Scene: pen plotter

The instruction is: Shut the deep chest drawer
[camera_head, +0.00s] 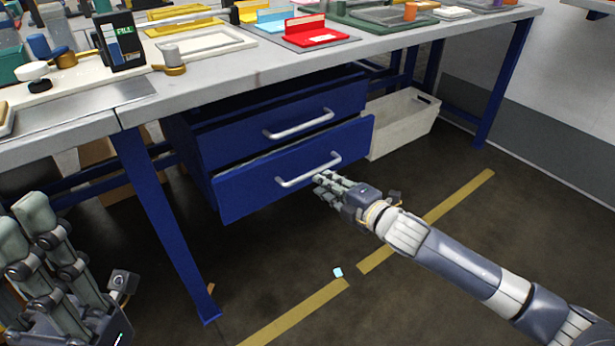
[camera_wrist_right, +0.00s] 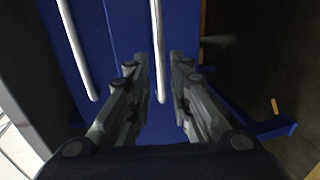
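The deep drawer (camera_head: 260,188) is the lower, taller of two blue drawers in the chest under the bench. It stands partly out, its front ahead of the upper drawer, with a gap along its top edge. Its silver bar handle (camera_head: 308,170) also shows in the right wrist view (camera_wrist_right: 158,45). My right gripper (camera_head: 320,184) is open at the drawer front, by the handle. In the right wrist view the handle shows between its spread fingers (camera_wrist_right: 160,65); contact cannot be told. My left gripper (camera_head: 25,222) is open and empty at lower left.
The upper drawer (camera_head: 280,122) sits above, with its own handle. A pale bin (camera_head: 402,122) stands right of the chest. A blue bench leg (camera_head: 165,225) is on the left. Trays and tools lie on the benchtop.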

